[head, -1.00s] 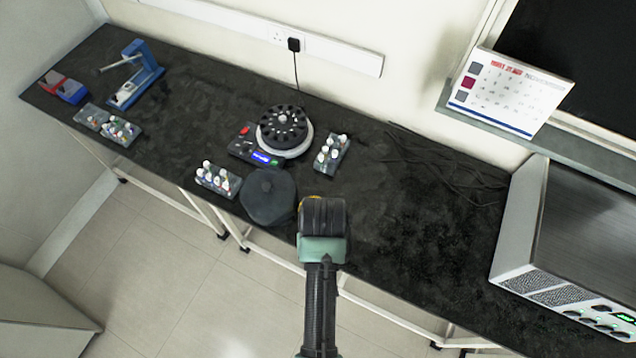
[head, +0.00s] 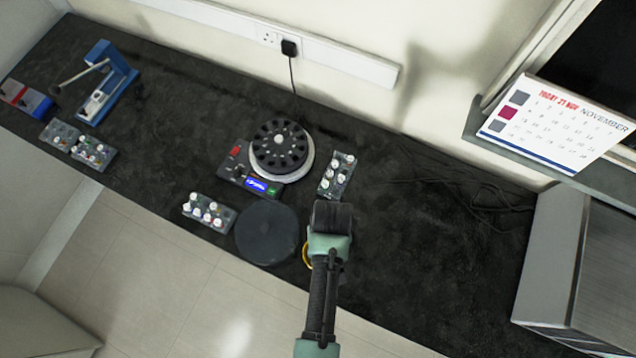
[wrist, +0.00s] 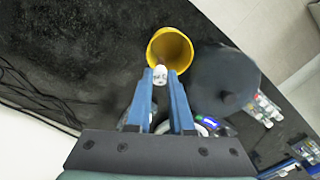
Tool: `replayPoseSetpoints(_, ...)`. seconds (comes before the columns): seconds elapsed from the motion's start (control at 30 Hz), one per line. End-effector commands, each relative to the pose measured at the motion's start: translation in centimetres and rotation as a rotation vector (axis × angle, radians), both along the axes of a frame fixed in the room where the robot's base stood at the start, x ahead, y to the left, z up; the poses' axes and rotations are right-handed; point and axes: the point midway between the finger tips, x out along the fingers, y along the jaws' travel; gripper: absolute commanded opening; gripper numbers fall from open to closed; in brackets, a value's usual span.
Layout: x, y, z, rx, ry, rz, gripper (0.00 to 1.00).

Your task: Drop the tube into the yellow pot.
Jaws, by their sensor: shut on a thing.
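The yellow pot (wrist: 168,47) shows its open mouth in the wrist view, just ahead of my fingertips. In the head view only a thin yellow edge of the pot (head: 306,256) shows beside my arm; the rest is hidden. My gripper (wrist: 161,80) has blue fingers shut on the tube (wrist: 160,75), whose white cap end shows between the tips. In the picture the tube overlaps the near rim of the pot; I cannot tell its height above it. In the head view my wrist hides the fingers and the tube.
A dark round lid (head: 267,234) lies beside the pot. Behind it stands a centrifuge (head: 280,149) with a black rotor. Racks of capped tubes (head: 208,213) (head: 338,175) stand near it. Loose cables (head: 460,185) lie right. A grey box-shaped appliance (head: 570,265) stands far right.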

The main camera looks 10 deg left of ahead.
Motion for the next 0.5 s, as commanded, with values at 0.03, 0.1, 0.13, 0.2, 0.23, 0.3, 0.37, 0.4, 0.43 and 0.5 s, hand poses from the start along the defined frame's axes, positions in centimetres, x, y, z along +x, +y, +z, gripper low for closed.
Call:
replayPoseSetpoints(0.03, 0.0, 0.0, -0.8, 0.000, 0.000, 0.000, 0.00)
replayPoseSetpoints(0.1, 0.0, 0.0, -1.5, 0.000, 0.000, 0.000, 0.00)
replayPoseSetpoints(0.13, 0.0, 0.0, -1.8, 0.000, 0.000, 0.000, 0.00)
replayPoseSetpoints(0.2, 0.0, 0.0, -2.7, 0.000, 0.000, 0.000, 0.00)
replayPoseSetpoints(0.23, 0.0, 0.0, -3.1, 0.000, 0.000, 0.000, 0.00)
replayPoseSetpoints(0.3, 0.0, 0.0, -3.9, 0.000, 0.000, 0.000, 0.00)
replayPoseSetpoints(0.37, 0.0, 0.0, -4.6, 0.000, 0.000, 0.000, 0.00)
replayPoseSetpoints(0.4, 0.0, 0.0, -4.9, 0.000, 0.000, -0.001, 0.00)
replayPoseSetpoints(0.43, 0.0, 0.0, -5.1, 0.000, 0.000, -0.001, 0.00)
replayPoseSetpoints(0.5, 0.0, 0.0, -5.4, 0.000, 0.000, -0.001, 0.00)
